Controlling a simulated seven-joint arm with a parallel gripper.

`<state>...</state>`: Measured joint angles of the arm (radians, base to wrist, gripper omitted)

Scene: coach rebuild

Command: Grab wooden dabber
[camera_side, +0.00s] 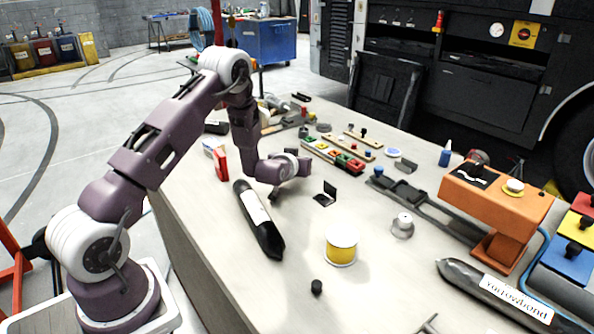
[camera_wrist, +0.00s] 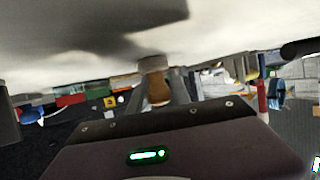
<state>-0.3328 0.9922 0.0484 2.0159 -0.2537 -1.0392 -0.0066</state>
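In the wrist view, a tan and brown wooden-looking piece (camera_wrist: 158,92), which may be the dabber, shows between the two dark fingers of my gripper (camera_wrist: 156,84). The fingers stand on either side of it. I cannot tell whether they touch it. In the side view, my gripper (camera_side: 290,180) is low over the workbench (camera_side: 200,215), beyond the black tube with a white label (camera_side: 258,215). No wooden dabber can be made out there; my gripper may hide it.
A small black open stand (camera_side: 326,194) is just right of my gripper. A yellow-sided can (camera_side: 341,248) and a black knob (camera_side: 317,287) are nearer the camera. A red box (camera_side: 219,163) stands at left. A rail of coloured blocks (camera_side: 333,155) lies behind. The bench's front left is clear.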

